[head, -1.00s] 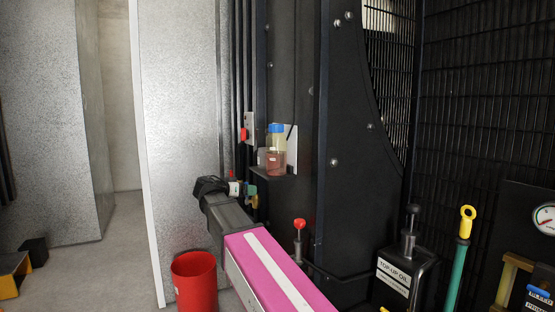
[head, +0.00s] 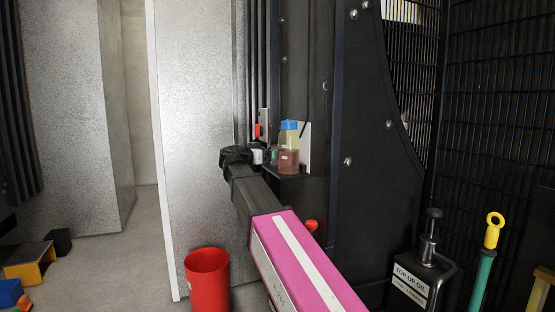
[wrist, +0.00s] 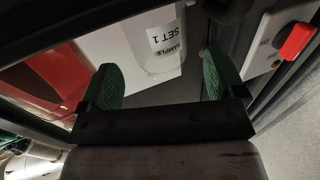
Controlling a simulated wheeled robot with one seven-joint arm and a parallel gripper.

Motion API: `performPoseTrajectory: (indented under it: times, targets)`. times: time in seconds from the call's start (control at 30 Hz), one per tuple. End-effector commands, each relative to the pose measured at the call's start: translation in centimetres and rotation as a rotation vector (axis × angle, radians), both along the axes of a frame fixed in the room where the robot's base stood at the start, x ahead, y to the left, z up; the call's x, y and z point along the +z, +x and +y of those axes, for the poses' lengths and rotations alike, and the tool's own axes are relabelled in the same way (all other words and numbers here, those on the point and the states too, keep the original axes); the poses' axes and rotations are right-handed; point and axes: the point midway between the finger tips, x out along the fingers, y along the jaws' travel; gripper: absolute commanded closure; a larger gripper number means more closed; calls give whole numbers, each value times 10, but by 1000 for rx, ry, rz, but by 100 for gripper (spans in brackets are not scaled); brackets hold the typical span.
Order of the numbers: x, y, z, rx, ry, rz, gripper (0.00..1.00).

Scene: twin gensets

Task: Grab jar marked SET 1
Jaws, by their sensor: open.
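The jar (head: 289,158) has a blue lid and reddish-amber liquid. It stands upright on a small black shelf (head: 292,173) against the dark panel, with a white card (head: 305,150) behind it. In the wrist view the clear jar (wrist: 160,58) carries a label reading SAMPLE SET 1. My gripper (head: 266,156) is level with the jar, close on its left side. In the wrist view my gripper (wrist: 158,72) is open, its green fingers spread wide. The jar lies ahead of the gap, nearer the left finger. I cannot tell whether either finger touches it.
A red switch (head: 257,131) sits on a plate behind my gripper and shows close by in the wrist view (wrist: 296,41). A red bucket (head: 207,281) stands on the floor below. A top-up oil can (head: 411,278) and a yellow-ringed rod (head: 483,275) stand at the right.

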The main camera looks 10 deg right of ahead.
Motion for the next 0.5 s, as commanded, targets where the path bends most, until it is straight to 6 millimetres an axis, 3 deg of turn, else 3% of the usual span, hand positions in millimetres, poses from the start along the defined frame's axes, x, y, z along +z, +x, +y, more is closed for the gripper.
performPoseTrajectory:
  times: [0.3,0.5]
  targets:
    - [4,21,-35,-2,0,1,11]
    - [4,24,-42,0,0,1,11]
